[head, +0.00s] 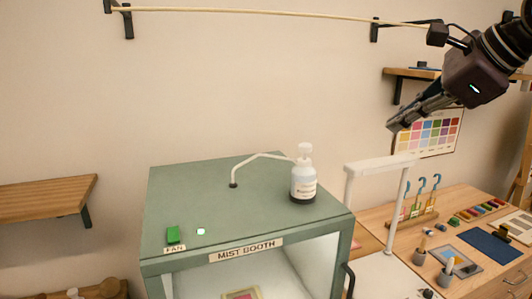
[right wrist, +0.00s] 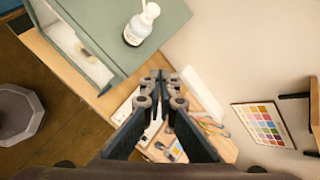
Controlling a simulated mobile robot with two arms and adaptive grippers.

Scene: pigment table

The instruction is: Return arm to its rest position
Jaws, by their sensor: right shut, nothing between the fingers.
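My right gripper (head: 394,124) is raised at the upper right of the head view, in the air in front of the wall and above the table (head: 372,238). Its fingers are together with nothing between them; the fingertips (right wrist: 160,91) also show in the right wrist view. My left gripper is not in view.
A green mist booth (head: 190,185) stands in the middle, with a white-capped bottle (head: 303,180) on top. A white stand (head: 384,163), a tube rack (head: 412,220) and several small tools are at the right. A colour chart (head: 430,135) and shelves (head: 45,194) are on the wall.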

